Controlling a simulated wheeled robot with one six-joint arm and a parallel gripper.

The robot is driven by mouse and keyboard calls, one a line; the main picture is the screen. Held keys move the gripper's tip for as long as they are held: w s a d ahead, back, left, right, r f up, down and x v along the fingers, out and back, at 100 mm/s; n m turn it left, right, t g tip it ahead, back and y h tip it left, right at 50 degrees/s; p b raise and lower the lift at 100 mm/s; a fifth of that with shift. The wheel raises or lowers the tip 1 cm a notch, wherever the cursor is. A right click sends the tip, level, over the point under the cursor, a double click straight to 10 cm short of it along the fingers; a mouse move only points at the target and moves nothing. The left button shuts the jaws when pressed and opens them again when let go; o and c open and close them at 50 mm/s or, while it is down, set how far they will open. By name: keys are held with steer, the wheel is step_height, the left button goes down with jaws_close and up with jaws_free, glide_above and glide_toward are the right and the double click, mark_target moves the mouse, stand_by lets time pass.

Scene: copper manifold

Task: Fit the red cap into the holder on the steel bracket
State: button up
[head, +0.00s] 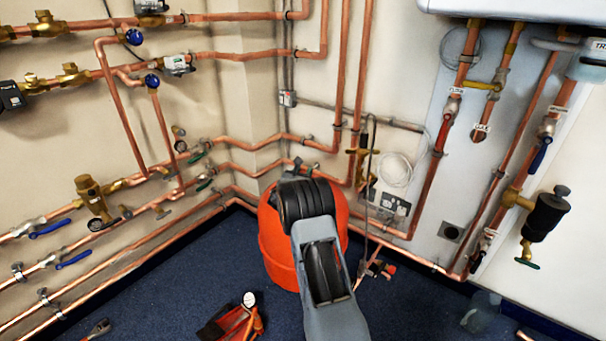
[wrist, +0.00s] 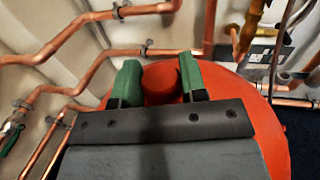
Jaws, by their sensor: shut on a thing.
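In the wrist view, my gripper (wrist: 162,72) has two green-padded fingers shut on the red cap (wrist: 160,88), a short red cylinder seen between them. The cap is held in front of a large red-orange vessel, and their similar colours make its lower edge hard to tell. In the head view my grey and black arm reaches toward the corner pipes and hides most of the gripper and the cap. I cannot make out the steel bracket or its holder in either view.
The red-orange vessel (head: 274,250) stands on the blue floor beneath my arm. Copper pipes (wrist: 75,28) run along the walls close beyond the fingers. Open floor (head: 180,275) lies left of the vessel.

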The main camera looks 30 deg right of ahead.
steer(key=shift+f, duration=0.25)
steer(key=o, duration=1)
steer(key=p+v, duration=0.3)
steer(key=v, duration=1.1)
steer(key=shift+r, duration=0.1)
